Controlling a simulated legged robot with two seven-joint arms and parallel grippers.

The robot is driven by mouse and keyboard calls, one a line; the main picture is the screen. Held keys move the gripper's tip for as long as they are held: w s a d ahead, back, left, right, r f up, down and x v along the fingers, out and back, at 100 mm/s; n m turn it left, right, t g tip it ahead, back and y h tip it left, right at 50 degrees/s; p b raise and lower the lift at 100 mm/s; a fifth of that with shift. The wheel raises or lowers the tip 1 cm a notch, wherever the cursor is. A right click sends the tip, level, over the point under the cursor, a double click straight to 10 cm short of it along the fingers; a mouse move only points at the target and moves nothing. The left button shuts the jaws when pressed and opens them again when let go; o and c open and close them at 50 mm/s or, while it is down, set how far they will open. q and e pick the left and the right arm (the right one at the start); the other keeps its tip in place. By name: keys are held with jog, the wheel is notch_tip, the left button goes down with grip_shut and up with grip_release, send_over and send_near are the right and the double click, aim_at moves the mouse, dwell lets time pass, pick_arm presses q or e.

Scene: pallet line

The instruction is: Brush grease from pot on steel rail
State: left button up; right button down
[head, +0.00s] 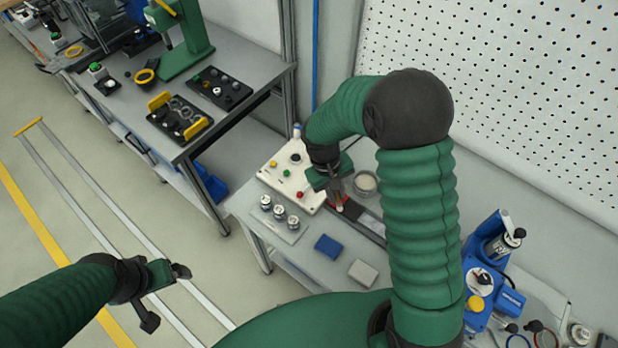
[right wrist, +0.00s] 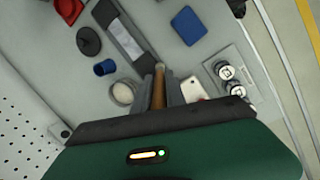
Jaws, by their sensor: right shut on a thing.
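My right gripper (head: 337,188) is shut on a brush with a brown handle (right wrist: 158,90), above the small grey table. The brush points down at the table; whether its tip touches anything cannot be told. The round pot (head: 366,183) with pale contents is close beside the gripper; it also shows in the right wrist view (right wrist: 123,93), left of the brush. The steel rail (head: 370,226) is a light grey bar on a dark strip, also in the right wrist view (right wrist: 126,41) ahead of the brush. My left gripper (head: 167,296) is open and empty over the floor.
A white button panel (head: 286,182) and a plate with three knobs (head: 279,218) are left of the rail. A blue block (head: 328,246) and a pale block (head: 363,272) lie in front. Blue equipment (head: 490,270) is at the right. A perforated wall (head: 490,90) stands behind.

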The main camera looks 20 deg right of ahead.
pick_arm(q)
jog(key=w+r+p+v, duration=0.1)
jog(key=w+p+v, duration=0.1)
jog(key=p+v, duration=0.65)
pick_arm(e)
jog(key=s+d+r+t+y+b, duration=0.1)
jog(key=s+d+r+y, duration=0.15)
jog(key=d+r, duration=0.45)
pick_arm(q)
jog(key=f+b, duration=0.2)
jog(key=b, duration=0.1)
jog(key=f+b, duration=0.2)
jog(key=shift+s, duration=0.3)
pick_arm(e)
notch_tip(320, 180, down, 6)
jog(key=d, duration=0.1)
jog(key=shift+t, duration=0.3)
pick_arm(q)
jog(key=shift+r, duration=0.1)
pick_arm(e)
jog(key=shift+s+d+f, duration=0.1)
jog(key=shift+s+d, duration=0.05)
